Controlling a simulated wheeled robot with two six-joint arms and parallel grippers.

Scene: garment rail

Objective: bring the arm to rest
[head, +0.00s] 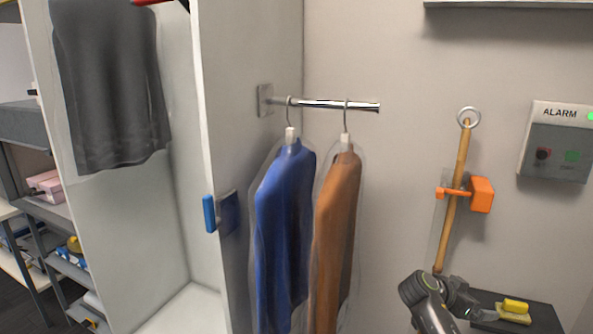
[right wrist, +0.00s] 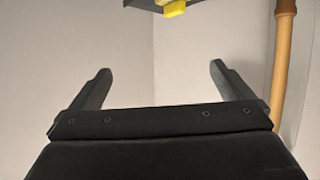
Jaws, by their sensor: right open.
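My right arm comes in at the lower right of the head view, and its gripper (head: 479,315) is low in front of the wall, just left of a small dark shelf. In the right wrist view the right gripper (right wrist: 160,85) shows two dark fingers spread wide apart with nothing between them. It holds nothing. My left arm and gripper are in neither view.
A blue garment (head: 285,230) and a brown garment (head: 335,235) hang in clear covers on a chrome rail (head: 330,104). A wooden pole (head: 453,200) hangs in an orange clip (head: 481,194). A dark shelf (head: 545,318) holds a yellow-topped brush (head: 514,309). An alarm box (head: 556,145) is on the wall.

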